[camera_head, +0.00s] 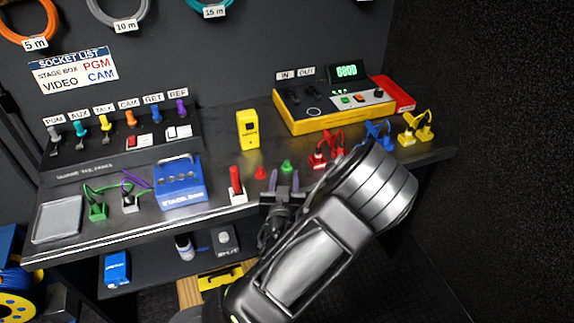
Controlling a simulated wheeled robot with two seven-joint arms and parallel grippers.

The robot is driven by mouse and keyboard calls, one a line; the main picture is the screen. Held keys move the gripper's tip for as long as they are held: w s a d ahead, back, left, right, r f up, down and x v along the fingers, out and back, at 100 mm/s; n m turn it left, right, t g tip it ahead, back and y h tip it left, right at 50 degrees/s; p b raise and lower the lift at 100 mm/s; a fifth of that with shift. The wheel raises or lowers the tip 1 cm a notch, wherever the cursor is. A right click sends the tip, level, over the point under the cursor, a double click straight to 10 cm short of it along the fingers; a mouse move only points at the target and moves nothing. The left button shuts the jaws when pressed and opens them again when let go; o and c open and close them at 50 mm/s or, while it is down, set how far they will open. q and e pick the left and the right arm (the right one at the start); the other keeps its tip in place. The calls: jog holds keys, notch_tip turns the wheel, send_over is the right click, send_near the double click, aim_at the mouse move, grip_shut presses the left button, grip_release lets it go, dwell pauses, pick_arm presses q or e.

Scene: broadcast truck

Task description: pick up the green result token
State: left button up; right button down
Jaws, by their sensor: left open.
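The green result token (287,167) is a small green piece on the dark worktop (222,150), right of a small red token (261,173). My left gripper (284,181) is open, with its two purplish fingers pointing towards the green token. The token shows just beyond the fingertips, between and above them in the picture. I cannot tell how high the fingers are above the worktop. My left wrist and forearm cover part of the worktop's front edge. My right gripper is not in view.
A red switch on a white base (237,190) and a blue stage box (180,182) stand left of my gripper. A yellow tester (248,130) stands behind. A yellow console (330,119) and red (318,160), blue and yellow plugs are to the right. An empty grey tray (38,222) lies far left.

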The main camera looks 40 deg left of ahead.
aim_at(287, 164)
pick_arm(q)
jog(key=shift+x, duration=0.95)
jog(key=x, duration=0.1)
jog(key=p+x, duration=0.1)
jog(key=x, duration=0.2)
jog(key=shift+w+r, duration=0.2)
jog(key=shift+r, duration=0.05)
jog(key=shift+w+a+f, duration=0.15)
jog(key=shift+w+a, duration=0.1)
jog(key=shift+w, duration=0.15)
jog(key=shift+c, duration=0.3)
grip_shut()
